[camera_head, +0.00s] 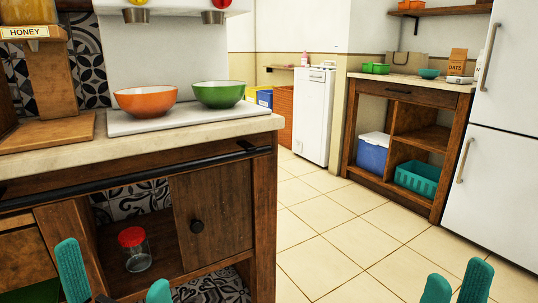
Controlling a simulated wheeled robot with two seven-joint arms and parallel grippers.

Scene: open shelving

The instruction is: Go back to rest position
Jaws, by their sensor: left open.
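My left gripper (115,265) shows at the bottom left with its two teal fingers apart and nothing between them. It is in front of the wooden counter unit. My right gripper (457,276) shows at the bottom right over the tiled floor. Its two teal fingers have a small gap between them and hold nothing that I can see. The wrists of both are below the picture's edge.
An orange bowl (146,102) and a green bowl (219,94) stand on the counter (60,158). A red-lidded jar (134,249) is on the shelf below. A fridge (497,150) stands at the right. The tiled floor (335,235) between is clear.

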